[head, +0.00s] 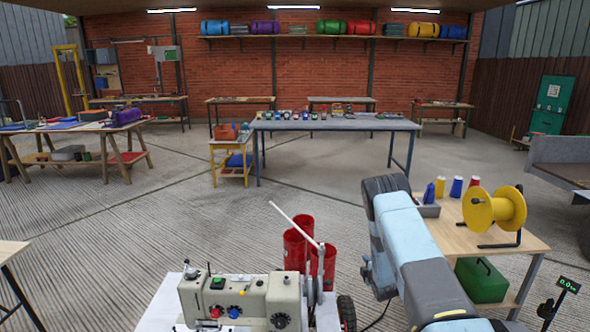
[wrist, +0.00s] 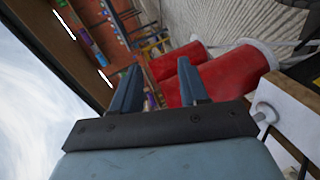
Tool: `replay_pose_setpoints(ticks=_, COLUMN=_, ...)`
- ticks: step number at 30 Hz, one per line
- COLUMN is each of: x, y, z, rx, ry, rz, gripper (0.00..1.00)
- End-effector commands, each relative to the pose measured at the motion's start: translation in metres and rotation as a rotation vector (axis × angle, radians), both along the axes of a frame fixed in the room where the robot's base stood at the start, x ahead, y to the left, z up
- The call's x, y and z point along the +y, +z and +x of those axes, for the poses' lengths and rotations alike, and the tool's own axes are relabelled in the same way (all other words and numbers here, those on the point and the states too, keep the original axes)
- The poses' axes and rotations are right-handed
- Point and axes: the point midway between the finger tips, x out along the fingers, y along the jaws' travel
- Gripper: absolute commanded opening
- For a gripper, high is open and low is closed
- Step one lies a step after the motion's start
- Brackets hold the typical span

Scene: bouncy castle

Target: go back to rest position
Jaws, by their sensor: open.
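My arm, light blue with dark joints, rises at the lower right of the head view and is folded upward. My gripper is hidden in the head view. In the wrist view my gripper (wrist: 158,88) shows two dark blue fingers set well apart, with nothing between them. Red cylinders (wrist: 220,75) lie beyond the right finger in that view; I cannot tell the exact gap. The same red cylinders (head: 297,248) stand upright behind a cream control machine (head: 240,302) in the head view.
A wooden table with a yellow spool (head: 494,209) and thread cones stands close at the right. A green box (head: 481,280) sits on its lower shelf. A long grey table (head: 336,124) stands mid-room. Open concrete floor (head: 130,225) lies at the left and centre.

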Motion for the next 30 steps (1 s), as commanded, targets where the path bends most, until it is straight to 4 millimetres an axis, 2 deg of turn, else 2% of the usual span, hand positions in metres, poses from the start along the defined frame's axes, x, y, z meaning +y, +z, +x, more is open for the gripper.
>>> replay_pose_setpoints(ticks=1, x=-0.001, y=0.019, z=0.006, rx=0.005, ry=-0.016, rz=0.016, gripper=0.44)
replay_pose_setpoints(ticks=7, x=-0.003, y=0.078, z=0.016, rx=0.051, ry=-0.082, rz=0.086, gripper=0.44)
replay_pose_setpoints(ticks=13, x=-0.005, y=0.136, z=0.018, rx=0.096, ry=-0.148, rz=0.16, gripper=0.44)
replay_pose_setpoints(ticks=20, x=-0.005, y=0.202, z=0.011, rx=0.147, ry=-0.221, rz=0.247, gripper=0.44)
replay_pose_setpoints(ticks=30, x=-0.002, y=0.294, z=-0.018, rx=0.219, ry=-0.325, rz=0.383, gripper=0.44)
